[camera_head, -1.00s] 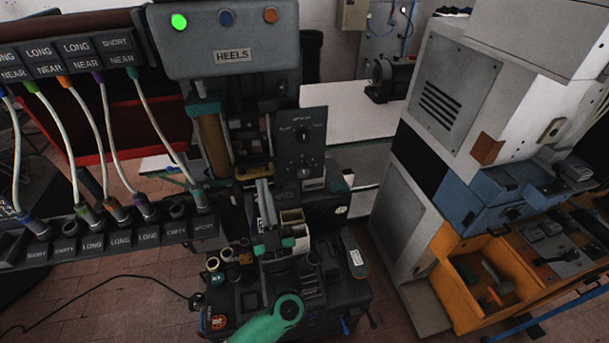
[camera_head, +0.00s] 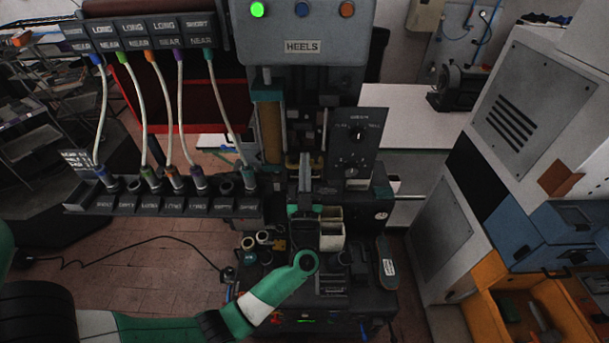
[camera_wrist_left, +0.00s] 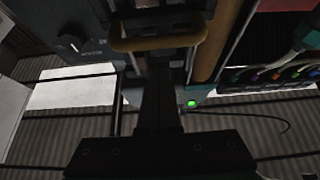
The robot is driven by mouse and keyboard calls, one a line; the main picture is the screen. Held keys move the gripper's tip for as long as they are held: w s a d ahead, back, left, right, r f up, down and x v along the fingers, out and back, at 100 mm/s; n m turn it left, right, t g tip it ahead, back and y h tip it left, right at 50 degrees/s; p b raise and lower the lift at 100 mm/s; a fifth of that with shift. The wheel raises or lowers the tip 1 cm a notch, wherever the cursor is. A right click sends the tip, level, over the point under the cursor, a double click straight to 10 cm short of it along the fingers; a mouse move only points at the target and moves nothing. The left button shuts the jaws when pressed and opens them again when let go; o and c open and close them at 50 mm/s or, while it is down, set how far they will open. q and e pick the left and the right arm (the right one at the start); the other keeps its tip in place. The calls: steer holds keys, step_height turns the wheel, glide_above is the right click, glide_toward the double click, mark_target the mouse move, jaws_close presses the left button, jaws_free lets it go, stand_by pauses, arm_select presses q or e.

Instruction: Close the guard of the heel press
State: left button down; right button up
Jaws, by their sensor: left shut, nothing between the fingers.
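The heel press (camera_head: 300,45) stands in the middle of the head view, with a grey head marked HEELS and a lit green lamp. A brass-yellow bar, seen in the left wrist view (camera_wrist_left: 158,42), crosses the front of its work space; it looks like the guard's handle. My left gripper (camera_head: 305,160) is upright in front of the press, shut and empty. In the left wrist view its dark fingers (camera_wrist_left: 160,85) point at the bar and overlap its lower edge; I cannot tell whether they touch. The rest of the guard is dark and partly hidden by the gripper. My right gripper is not in view.
A control panel with knobs (camera_head: 357,145) is right of the work space. A rack with hoses (camera_head: 165,200) is at the left. Cream bins (camera_head: 331,235) stand close to my gripper. A grey machine (camera_head: 520,110) and orange tray (camera_head: 487,275) are at the right.

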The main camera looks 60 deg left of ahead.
arm_select(q)
steer(key=shift+a+f, duration=0.1)
steer(key=shift+f, duration=1.2)
step_height(320, 180, down, 7)
steer(key=b, duration=0.5)
step_height(320, 180, up, 4)
steer(key=d+p, duration=0.1)
steer(key=p, duration=0.4)
steer(key=b+v, duration=0.3)
steer(key=v, duration=0.7)
steer(key=shift+s, duration=0.15)
